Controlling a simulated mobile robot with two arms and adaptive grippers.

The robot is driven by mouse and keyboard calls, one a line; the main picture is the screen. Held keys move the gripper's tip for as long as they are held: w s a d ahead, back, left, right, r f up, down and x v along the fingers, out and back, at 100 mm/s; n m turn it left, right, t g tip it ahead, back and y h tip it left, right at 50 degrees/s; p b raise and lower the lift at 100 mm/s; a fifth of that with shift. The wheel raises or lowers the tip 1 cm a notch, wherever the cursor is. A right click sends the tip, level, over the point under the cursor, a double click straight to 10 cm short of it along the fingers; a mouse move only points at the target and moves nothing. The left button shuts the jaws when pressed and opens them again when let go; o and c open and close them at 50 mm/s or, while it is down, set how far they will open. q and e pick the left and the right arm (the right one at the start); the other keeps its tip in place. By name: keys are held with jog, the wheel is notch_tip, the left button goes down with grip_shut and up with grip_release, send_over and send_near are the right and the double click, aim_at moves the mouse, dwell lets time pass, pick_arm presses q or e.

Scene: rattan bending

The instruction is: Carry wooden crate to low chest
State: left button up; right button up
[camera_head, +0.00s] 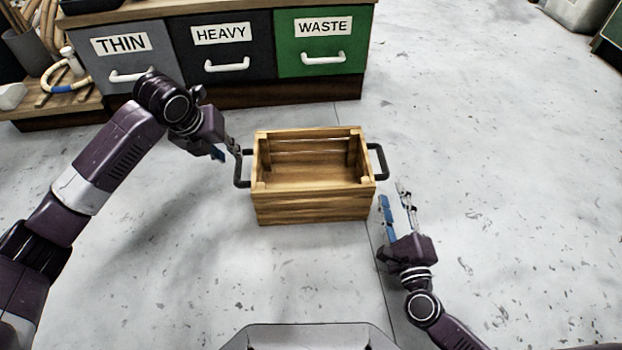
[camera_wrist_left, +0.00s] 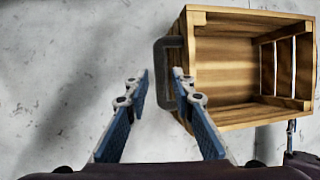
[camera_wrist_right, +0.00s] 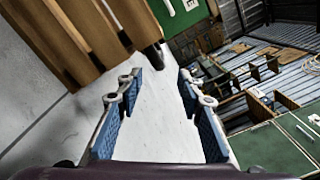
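The wooden crate (camera_head: 312,207) is upright and looks empty, at the centre of the head view, with a dark handle at each end. My left gripper (camera_head: 230,150) is open beside its left handle (camera_wrist_left: 168,78); in the left wrist view the handle is near the right fingertip, and I cannot tell if they touch. My right gripper (camera_head: 396,196) is open and empty, in front of the right handle (camera_head: 378,162) and apart from it. A low chest (camera_head: 222,90) with drawers labelled THIN, HEAVY and WASTE stands behind the crate.
A low wooden platform (camera_head: 52,108) with a coiled cane and a small white bottle is at the far left. Grey floor (camera_head: 500,170) is clear to the right. A pale bin (camera_head: 578,12) stands at the top right.

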aim_at(237, 161)
pick_arm(q)
jog(key=shift+f, duration=0.1)
pick_arm(e)
jog(key=shift+w, duration=0.1)
